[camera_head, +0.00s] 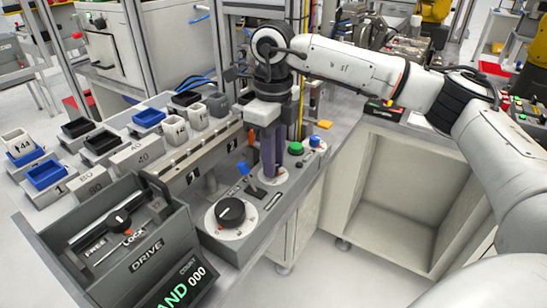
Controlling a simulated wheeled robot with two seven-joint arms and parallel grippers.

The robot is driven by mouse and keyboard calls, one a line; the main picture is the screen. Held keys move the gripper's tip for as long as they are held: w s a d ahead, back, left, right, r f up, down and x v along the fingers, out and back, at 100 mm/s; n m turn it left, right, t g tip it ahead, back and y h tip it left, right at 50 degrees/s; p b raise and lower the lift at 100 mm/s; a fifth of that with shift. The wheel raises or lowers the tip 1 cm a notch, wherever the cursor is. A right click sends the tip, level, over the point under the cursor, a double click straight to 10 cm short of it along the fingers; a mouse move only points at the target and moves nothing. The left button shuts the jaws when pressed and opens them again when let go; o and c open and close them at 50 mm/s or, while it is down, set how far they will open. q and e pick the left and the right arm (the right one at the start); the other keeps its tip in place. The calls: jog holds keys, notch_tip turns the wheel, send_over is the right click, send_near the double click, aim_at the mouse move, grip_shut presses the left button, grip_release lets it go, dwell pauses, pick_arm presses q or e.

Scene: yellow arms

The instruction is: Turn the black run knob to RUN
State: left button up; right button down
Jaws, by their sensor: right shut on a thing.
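My right gripper (269,166) comes down over the grey control panel from above, its arm reaching in from the right. Its dark fingers are shut at a round pale dial plate (281,178) on the panel. They close on what appears to be the black run knob, which the fingers almost wholly hide, so its pointing cannot be read. A larger black knob (231,211) on a white dial sits apart, nearer and to the left. My left gripper is not in view.
Beside the fingers are a blue lever (245,169), a green button (295,148) and a blue button (315,141). The drive box (145,256), with a FREE/LOCK knob and a display, stands at the front left. Several small bins fill the bench behind it.

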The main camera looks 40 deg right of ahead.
jog(key=m, duration=0.4)
jog(key=shift+r+m, duration=0.1)
jog(key=shift+m, duration=0.2)
jog(key=shift+m+p, duration=0.3)
jog(key=shift+m, duration=0.6)
jog(key=m+p, duration=0.1)
jog(key=m, duration=0.8)
jog(key=shift+w+m+p, duration=0.1)
jog(key=shift+m+p, duration=0.2)
jog(key=shift+p, duration=0.05)
jog(key=c, duration=1.6)
grip_release()
jog(key=shift+o, duration=0.2)
